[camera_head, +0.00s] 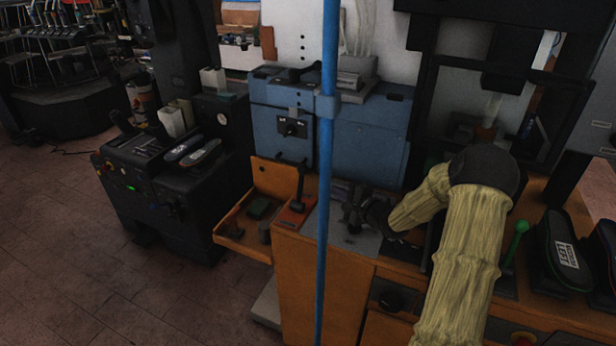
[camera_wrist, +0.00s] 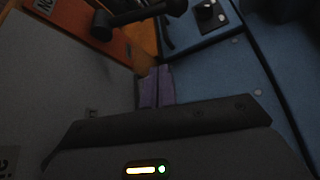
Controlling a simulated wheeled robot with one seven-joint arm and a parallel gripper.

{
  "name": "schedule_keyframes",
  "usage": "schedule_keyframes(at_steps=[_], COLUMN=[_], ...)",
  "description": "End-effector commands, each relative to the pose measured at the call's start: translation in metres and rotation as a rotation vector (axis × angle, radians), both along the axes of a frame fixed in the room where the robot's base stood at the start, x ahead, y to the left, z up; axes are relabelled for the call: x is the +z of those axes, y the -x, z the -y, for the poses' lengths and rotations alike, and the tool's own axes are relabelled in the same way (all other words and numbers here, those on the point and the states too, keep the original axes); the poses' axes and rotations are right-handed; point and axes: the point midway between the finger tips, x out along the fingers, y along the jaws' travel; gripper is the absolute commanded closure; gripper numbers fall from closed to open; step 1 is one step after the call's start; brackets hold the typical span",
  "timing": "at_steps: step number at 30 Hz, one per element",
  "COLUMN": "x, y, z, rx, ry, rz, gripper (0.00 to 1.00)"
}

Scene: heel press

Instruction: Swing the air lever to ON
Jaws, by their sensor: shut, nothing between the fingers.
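The air lever (camera_head: 299,188) is a black handle standing nearly upright on an orange plate (camera_head: 294,217), left of the blue pole. In the wrist view the lever (camera_wrist: 140,14) lies across the top, its rounded end pointing right, away from an upside-down "ON" label (camera_wrist: 45,5) on the orange plate at the left. My gripper (camera_head: 351,212) is right of the lever and the pole, low over a grey plate. In the wrist view its two fingers (camera_wrist: 157,87) are together and empty, apart from the lever. The pole hides part of the space between lever and gripper.
A blue cabinet (camera_head: 362,147) with a black rotary switch (camera_head: 291,128) stands behind the lever. A blue vertical pole (camera_head: 325,240) crosses in front. An open wooden tray (camera_head: 231,238) holds small items at the left. A green-knobbed lever (camera_head: 516,240) and shoes stand at the right.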

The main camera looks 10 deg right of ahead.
Motion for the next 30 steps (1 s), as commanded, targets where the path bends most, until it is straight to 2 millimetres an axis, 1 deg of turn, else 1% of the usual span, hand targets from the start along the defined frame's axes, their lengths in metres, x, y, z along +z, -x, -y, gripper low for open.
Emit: schedule_keyframes(at_steps=[12,17,20,30], x=[0.0,-0.001,-0.003,-0.012], y=[0.0,-0.007,-0.017,-0.064], z=[-0.002,-0.005,-0.01,-0.033], rx=[0.003,0.004,0.005,0.005], ry=[0.0,-0.001,-0.001,0.0], rz=[0.0,0.0,0.001,0.001], gripper=[1.0,1.0,1.0,1.0])
